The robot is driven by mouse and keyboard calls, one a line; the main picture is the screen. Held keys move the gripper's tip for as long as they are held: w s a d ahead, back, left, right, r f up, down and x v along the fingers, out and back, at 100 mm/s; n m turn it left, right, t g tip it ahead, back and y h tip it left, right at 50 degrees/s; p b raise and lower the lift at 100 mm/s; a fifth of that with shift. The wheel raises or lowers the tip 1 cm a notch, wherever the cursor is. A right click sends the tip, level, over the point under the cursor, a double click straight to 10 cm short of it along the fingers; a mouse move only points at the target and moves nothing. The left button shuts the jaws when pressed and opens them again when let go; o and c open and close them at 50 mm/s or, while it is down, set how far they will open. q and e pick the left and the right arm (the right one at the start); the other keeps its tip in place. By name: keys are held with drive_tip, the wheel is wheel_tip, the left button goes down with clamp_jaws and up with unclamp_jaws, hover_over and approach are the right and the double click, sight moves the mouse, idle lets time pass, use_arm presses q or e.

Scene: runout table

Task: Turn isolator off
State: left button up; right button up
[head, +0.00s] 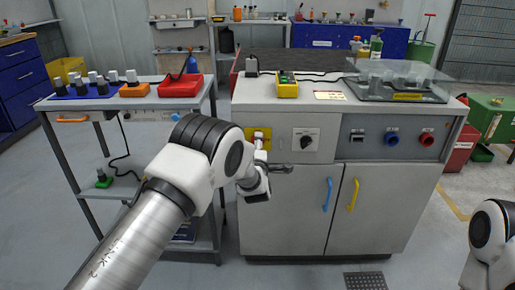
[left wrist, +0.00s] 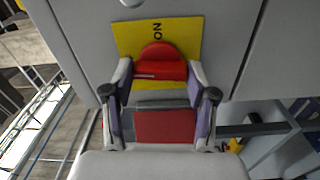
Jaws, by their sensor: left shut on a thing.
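The isolator is a red handle (left wrist: 160,68) on a yellow plate (left wrist: 190,38) with the word ON, on a grey panel. In the head view the yellow plate (head: 264,133) shows at the left of the grey cabinet's front, mostly behind my left arm. My left gripper (left wrist: 160,78) has its two fingers on either side of the red handle, shut on it. In the head view my left gripper (head: 258,165) is largely hidden by its own wrist. Other markings on the plate are covered. Part of my right arm shows at the lower right; its gripper is out of view.
The cabinet (head: 290,210) also bears a black rotary switch (head: 305,140), coloured sockets (head: 391,138) and door handles (head: 328,194). A yellow pendant (head: 287,86) and a clear cover (head: 400,75) are on top. A trolley (head: 60,130) stands left.

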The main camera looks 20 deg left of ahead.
use_arm(q)
drive_tip(key=shift+n, duration=0.5)
drive_tip(key=o, duration=1.2)
drive_tip(key=shift+c, duration=0.2)
drive_tip(key=v, duration=1.2)
